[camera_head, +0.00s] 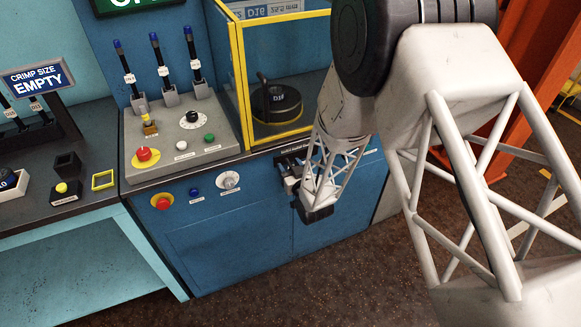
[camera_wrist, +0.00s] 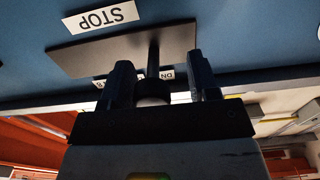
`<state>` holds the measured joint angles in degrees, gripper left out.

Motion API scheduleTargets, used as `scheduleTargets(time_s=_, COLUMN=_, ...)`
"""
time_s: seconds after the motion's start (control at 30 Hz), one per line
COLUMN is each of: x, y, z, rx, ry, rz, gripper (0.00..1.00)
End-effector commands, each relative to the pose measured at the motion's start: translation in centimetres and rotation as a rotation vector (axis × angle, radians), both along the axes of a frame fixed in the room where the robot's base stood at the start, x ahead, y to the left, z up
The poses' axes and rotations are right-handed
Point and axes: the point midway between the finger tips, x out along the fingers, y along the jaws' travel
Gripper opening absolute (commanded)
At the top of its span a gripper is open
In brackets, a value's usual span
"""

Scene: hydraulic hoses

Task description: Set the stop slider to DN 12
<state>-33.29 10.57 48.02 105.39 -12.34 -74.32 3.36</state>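The stop slider (camera_wrist: 153,60) shows in the wrist view as a dark stem with a pale round end, standing out from a dark plate (camera_wrist: 95,52). A white STOP label (camera_wrist: 101,17) sits beside the plate, upside down in this view. A small scale label reading DN (camera_wrist: 167,75) is partly hidden, so I cannot read the slider's setting. My gripper (camera_wrist: 160,78) is open, with one finger on each side of the slider; a gap shows on the right. In the head view my gripper (camera_head: 289,172) is at the blue cabinet's front, and the slider is hidden there.
The blue cabinet (camera_head: 235,245) carries a sloped control panel (camera_head: 185,150) with buttons and a dial. A yellow-framed enclosure (camera_head: 240,85) stands above my gripper. A red knob (camera_head: 162,202) and a grey dial (camera_head: 229,180) project from the cabinet front to the left.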

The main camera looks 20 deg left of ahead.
Motion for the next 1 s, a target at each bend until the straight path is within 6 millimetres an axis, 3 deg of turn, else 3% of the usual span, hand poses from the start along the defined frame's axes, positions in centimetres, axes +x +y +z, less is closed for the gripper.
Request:
scheduleTargets(time_s=0.47, x=-0.6, y=-0.8, z=0.0, rx=0.0, ry=0.0, rz=-0.002, gripper=0.55)
scheduleTargets(time_s=1.0, x=-4.6, y=-4.8, z=0.1, rx=0.001, ry=-0.001, rz=-0.002, gripper=0.55)
